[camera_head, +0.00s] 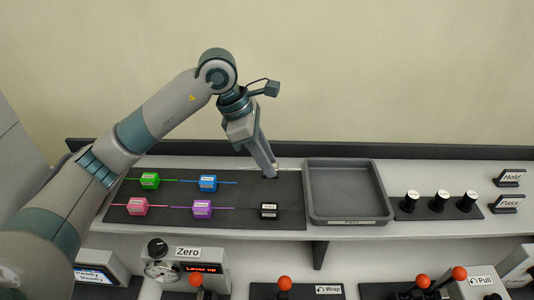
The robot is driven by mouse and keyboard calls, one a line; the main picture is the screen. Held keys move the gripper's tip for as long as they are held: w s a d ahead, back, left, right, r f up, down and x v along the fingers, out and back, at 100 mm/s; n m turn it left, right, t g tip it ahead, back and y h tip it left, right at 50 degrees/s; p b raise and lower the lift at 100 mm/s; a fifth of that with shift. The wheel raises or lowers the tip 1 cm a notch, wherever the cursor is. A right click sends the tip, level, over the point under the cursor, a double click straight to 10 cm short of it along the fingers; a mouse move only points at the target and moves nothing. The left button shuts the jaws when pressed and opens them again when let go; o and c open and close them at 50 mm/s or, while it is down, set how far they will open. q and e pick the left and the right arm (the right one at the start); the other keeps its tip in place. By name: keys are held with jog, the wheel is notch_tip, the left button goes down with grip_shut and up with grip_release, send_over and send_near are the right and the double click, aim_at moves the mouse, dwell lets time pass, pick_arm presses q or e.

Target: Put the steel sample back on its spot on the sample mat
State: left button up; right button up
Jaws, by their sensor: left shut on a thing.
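The dark sample mat (220,215) lies on the shelf. It carries a green sample (149,181) and a blue sample (208,183) in the back row. A pink sample (137,207), a purple sample (202,208) and a black sample (269,211) are in the front row. My left gripper (270,175) points down at the back right of the mat, behind the black sample, and is shut on the steel sample. Its fingers hide most of the sample; a thin pale strand (289,169) shows beside them. I cannot tell whether the sample touches the mat. My right gripper is not in view.
An empty grey tray (346,220) stands just right of the mat. Several black knobs with white tops (439,202) stand farther right, near the Hold (510,177) and Pass (507,203) signs. Below are red-knobbed levers (285,283) and a Zero panel (187,252).

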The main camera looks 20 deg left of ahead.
pick_arm(q)
jog(key=shift+f, duration=0.95)
jog(key=shift+f+b, duration=0.75)
jog(key=shift+b, duration=0.3)
jog(key=shift+f, duration=0.1)
jog(key=shift+b, duration=0.5)
jog(key=shift+f+b, duration=0.1)
jog(key=shift+b, duration=0.35)
dwell(0.5)
jog(key=shift+f+b, duration=0.25)
jog(key=shift+b, duration=0.3)
